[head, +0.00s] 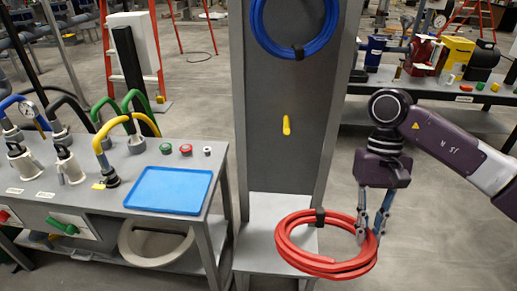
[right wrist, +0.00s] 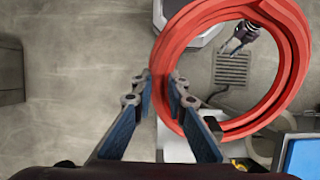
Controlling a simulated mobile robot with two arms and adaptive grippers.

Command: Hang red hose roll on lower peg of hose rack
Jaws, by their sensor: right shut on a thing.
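The red hose roll (head: 286,250) is a thick red coil with a black strap, held nearly flat in front of the rack's low ledge. My right gripper (head: 369,232) points down and is shut on the coil's right side. In the right wrist view the red hose roll (right wrist: 290,60) shows as a ring, its left side at the fingertips (right wrist: 168,84). The hose rack (head: 262,160) is a tall grey panel. Its lower peg (head: 286,125) is yellow and bare, above and left of my right gripper. What seems to be my left gripper (right wrist: 240,36) shows small through the ring; its jaws are unclear.
A blue hose roll (head: 258,32) hangs higher on the rack. Left of the rack is a workbench with a blue tray (head: 170,190), buttons and hose fittings. A back table (head: 440,88) with boxes stands at the right. Open floor lies around my right gripper.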

